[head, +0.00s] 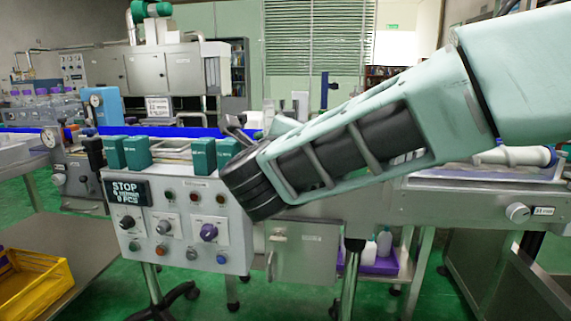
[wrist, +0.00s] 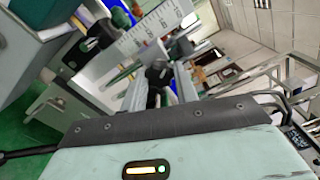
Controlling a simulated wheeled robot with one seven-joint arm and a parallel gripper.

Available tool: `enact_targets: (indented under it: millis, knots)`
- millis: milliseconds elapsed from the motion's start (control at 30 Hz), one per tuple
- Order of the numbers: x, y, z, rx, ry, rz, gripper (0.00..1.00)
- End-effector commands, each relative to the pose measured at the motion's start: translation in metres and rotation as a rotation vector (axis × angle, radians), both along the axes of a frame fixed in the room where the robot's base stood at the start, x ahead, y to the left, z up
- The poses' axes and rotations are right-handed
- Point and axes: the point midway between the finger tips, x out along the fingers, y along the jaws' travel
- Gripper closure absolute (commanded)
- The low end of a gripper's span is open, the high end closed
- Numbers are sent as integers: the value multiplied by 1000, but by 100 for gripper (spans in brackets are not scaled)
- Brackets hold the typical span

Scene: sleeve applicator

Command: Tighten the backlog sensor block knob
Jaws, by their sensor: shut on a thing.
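In the wrist view, my gripper (wrist: 162,88) has its two grey fingers closed around a small black knob (wrist: 158,71). The knob sits below a pale ruler-marked scale (wrist: 155,28). The lower part of the knob and its mount are hidden by the fingers and the gripper body. A second dark knob (wrist: 181,47) shows just beyond it. In the head view, my arm crosses from the upper right to the machine, and its dark wrist end hides the gripper and the held knob. I cannot tell from the label which block the knob belongs to.
A control panel (head: 153,251) with knobs, buttons and a STOP display stands left of my wrist. A conveyor frame (head: 440,203) runs right, behind my arm. A yellow crate (head: 35,287) is at the lower left.

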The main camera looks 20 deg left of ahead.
Motion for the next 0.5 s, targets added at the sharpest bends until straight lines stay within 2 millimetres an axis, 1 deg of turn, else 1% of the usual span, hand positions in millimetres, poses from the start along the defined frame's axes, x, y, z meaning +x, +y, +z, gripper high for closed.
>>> enact_targets:
  millis: [33, 300, 500]
  knots:
    - [1, -1, -9, 45, 10, -1, 93]
    - [0, 0, -8, 273, 65, -1, 93]
    - [0, 0, -6, 403, 98, -2, 93]
